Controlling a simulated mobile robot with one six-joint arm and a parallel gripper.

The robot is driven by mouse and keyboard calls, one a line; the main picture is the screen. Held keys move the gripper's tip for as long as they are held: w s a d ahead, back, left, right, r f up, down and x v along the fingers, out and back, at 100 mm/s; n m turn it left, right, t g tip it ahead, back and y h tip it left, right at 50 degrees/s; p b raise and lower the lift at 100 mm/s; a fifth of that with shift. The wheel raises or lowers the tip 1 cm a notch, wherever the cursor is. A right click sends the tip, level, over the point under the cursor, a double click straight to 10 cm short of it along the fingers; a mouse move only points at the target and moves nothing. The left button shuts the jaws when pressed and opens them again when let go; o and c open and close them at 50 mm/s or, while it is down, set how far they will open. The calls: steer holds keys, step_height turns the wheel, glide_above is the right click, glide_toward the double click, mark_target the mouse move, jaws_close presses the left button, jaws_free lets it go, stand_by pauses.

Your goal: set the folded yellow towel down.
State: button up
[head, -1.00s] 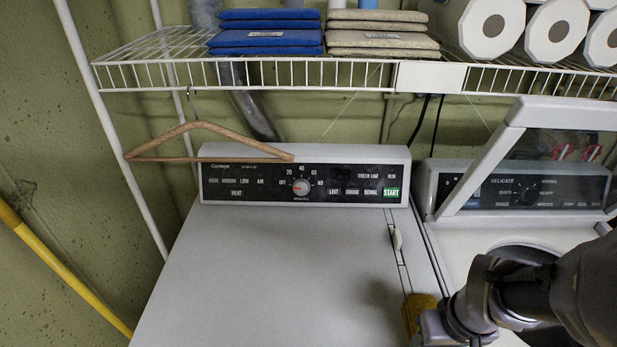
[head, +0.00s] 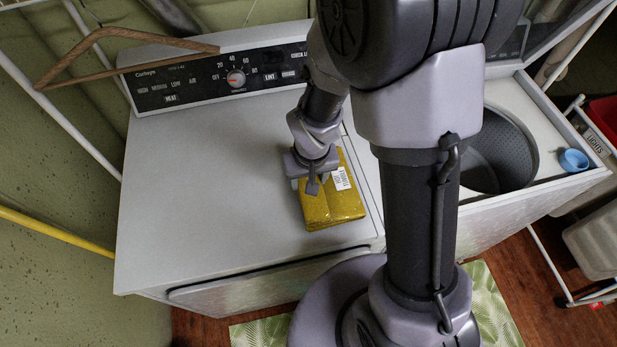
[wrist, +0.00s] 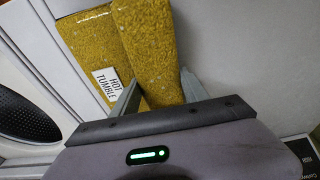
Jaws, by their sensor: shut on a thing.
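The folded yellow towel (head: 331,203) is at the right part of the white dryer's top (head: 220,200) in the head view. It has a white label. My gripper (head: 312,186) is over the towel's left part and shut on it. In the wrist view the towel (wrist: 147,40) shows between the two fingers of my gripper (wrist: 158,92), with its "HOT TUMBLE" label beside the left finger. The towel looks on or very close to the dryer top; I cannot tell whether it touches.
The dryer's control panel (head: 215,72) runs along its back edge. A wooden hanger (head: 100,45) hangs at the back left. The open washer tub (head: 497,150) and a blue cup (head: 573,160) are to the right. The dryer top left of the towel is clear.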

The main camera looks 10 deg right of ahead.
steer(key=shift+w+f, duration=0.1)
steer(key=shift+f, duration=0.15)
steer(key=shift+f, duration=0.15)
steer(key=o, duration=1.6)
steer(key=shift+c, duration=0.2)
